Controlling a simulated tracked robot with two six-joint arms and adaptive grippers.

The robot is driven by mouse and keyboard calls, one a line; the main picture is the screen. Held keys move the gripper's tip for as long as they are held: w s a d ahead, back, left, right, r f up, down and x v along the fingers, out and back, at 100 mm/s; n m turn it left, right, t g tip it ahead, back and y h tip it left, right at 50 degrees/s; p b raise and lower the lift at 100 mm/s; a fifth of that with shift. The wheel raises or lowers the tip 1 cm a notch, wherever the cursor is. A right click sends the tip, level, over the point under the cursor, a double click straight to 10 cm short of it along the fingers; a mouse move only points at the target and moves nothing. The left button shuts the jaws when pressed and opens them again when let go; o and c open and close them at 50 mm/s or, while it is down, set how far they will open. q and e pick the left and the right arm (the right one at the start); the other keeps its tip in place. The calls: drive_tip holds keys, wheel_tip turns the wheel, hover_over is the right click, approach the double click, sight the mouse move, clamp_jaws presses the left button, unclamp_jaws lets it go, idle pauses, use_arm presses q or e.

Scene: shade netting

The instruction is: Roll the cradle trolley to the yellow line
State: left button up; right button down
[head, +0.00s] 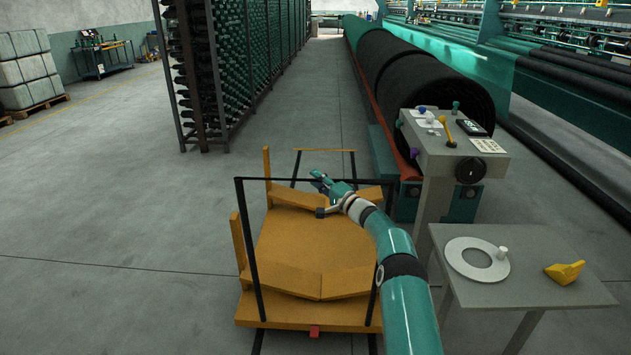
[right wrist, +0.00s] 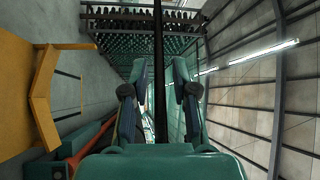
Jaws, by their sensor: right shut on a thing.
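The cradle trolley (head: 310,245) is an orange-brown deck with angled blocks and upright posts, standing ahead of me on the floor. A black handle frame (head: 247,235) rises from its near end. My right gripper (head: 322,184) is at the handle's top bar; in the right wrist view, its fingers (right wrist: 160,95) are shut around the black bar (right wrist: 159,45). A yellow line (head: 325,150) crosses the floor beyond the trolley's far end, with a gap of floor between. Part of the trolley (right wrist: 42,95) shows in the right wrist view. My left gripper is not in view.
Two dark rails run under the trolley to the yellow line. A grey control stand (head: 440,155) and a black roll (head: 425,85) are close on the right. A side table (head: 525,285) holds a white ring and a yellow piece.

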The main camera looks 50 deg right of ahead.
drive_tip(key=shift+a+f, duration=0.1)
drive_tip(key=shift+f, duration=0.25)
drive_tip(key=c, duration=0.9)
unclamp_jaws()
drive_tip(key=shift+s+r, duration=0.1)
drive_tip(key=shift+r, duration=0.1)
drive_tip(key=s, duration=0.4)
drive_tip(key=s+f, duration=0.1)
drive_tip(key=s, duration=0.2)
drive_tip(key=s+a, duration=0.1)
drive_tip(key=s, duration=0.3)
drive_tip(key=shift+s+a+f, duration=0.1)
drive_tip(key=shift+s+f, duration=0.25)
drive_tip(key=shift+f, duration=0.05)
